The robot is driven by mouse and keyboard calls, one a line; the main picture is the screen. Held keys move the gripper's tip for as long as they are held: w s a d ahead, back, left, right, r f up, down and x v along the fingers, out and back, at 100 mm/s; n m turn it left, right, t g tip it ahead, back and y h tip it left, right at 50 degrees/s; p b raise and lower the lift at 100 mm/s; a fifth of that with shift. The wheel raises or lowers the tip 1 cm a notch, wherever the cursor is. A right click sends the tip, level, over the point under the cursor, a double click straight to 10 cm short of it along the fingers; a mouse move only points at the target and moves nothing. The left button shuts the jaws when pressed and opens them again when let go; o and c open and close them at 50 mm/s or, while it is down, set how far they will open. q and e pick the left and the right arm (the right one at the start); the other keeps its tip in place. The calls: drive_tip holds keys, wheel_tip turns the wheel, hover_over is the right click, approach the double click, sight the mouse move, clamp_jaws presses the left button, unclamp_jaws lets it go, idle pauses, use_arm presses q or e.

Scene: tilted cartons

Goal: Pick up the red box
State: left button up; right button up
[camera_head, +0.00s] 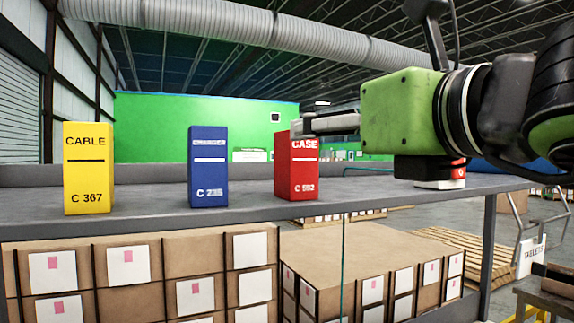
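The red box (297,171), marked CASE, stands upright on the grey shelf (130,205), to the right of the other cartons. My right gripper (298,127) comes in from the right at the height of the red box's top. Its grey finger covers part of the top edge in the picture. Whether it touches the box, and how far its fingers are apart, I cannot tell. My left gripper is not in view.
A blue box (208,170) and a yellow box (88,170) stand on the shelf to the left, with gaps between them. Brown cartons (130,280) are stacked below. A small white and red item (440,183) shows on the shelf beneath my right arm.

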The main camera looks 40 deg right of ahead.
sight(297, 163)
drive_tip(key=p+x, duration=0.2)
drive_tip(key=x, duration=0.2)
drive_tip(key=p+x, duration=0.5)
drive_tip(key=x, duration=0.2)
drive_tip(key=shift+w+d+r+p, duration=0.2)
drive_tip(key=shift+d+r+p, duration=0.05)
drive_tip(key=shift+d+p, duration=0.1)
drive_tip(key=shift+w+d+f, duration=0.1)
drive_tip(key=shift+w+f, duration=0.1)
drive_tip(key=shift+w, duration=0.35)
drive_tip(key=shift+s, duration=0.15)
drive_tip(key=c, duration=0.3)
drive_tip(key=shift+r, duration=0.1)
drive_tip(key=c, duration=1)
